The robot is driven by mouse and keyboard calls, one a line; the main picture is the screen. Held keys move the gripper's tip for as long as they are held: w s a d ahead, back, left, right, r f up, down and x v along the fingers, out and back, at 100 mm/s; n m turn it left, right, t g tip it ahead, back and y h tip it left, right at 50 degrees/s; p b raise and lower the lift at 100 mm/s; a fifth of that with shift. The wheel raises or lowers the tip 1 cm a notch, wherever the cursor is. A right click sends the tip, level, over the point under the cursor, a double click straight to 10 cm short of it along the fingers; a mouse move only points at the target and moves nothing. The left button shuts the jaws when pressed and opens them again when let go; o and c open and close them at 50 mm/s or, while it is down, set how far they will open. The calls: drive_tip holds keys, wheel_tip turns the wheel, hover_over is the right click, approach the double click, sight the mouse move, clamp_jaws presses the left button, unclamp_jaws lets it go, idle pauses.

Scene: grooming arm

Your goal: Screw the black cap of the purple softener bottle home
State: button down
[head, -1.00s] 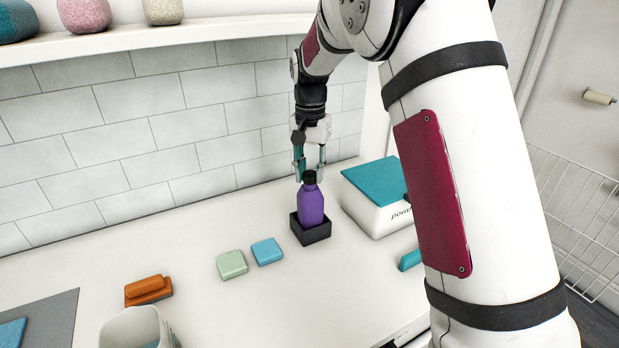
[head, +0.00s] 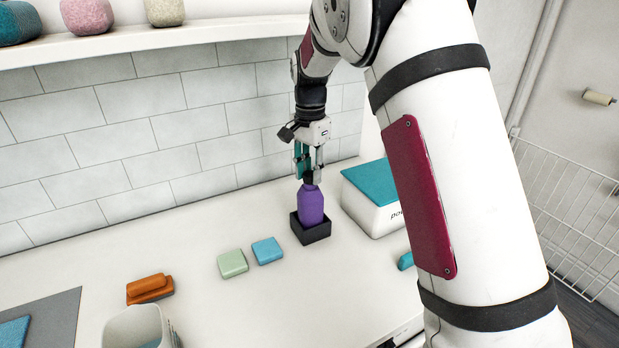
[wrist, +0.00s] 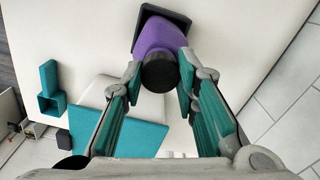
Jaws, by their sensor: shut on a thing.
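The purple softener bottle (head: 311,206) stands upright in a dark square holder (head: 312,233) on the white counter. In the wrist view the purple bottle (wrist: 158,38) shows with its black cap (wrist: 160,72) on top. My gripper (head: 309,179) is over the bottle, pointing down, with its fingers shut on the black cap. In the wrist view my gripper (wrist: 160,75) has one fingertip on each side of the cap.
A white box with a teal lid (head: 378,185) stands close on the right. A blue block (head: 267,250) and a green block (head: 232,263) lie to the left. An orange brush-like piece (head: 150,288) and a pale bin (head: 138,328) are nearer. A shelf (head: 150,42) runs above.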

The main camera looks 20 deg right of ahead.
drive_tip(key=m, duration=0.4)
drive_tip(key=shift+p, duration=0.3)
drive_tip(key=shift+m, duration=0.3)
drive_tip(key=m, duration=0.3)
drive_tip(key=shift+m+p, duration=0.3)
drive_tip(key=shift+m, duration=0.5)
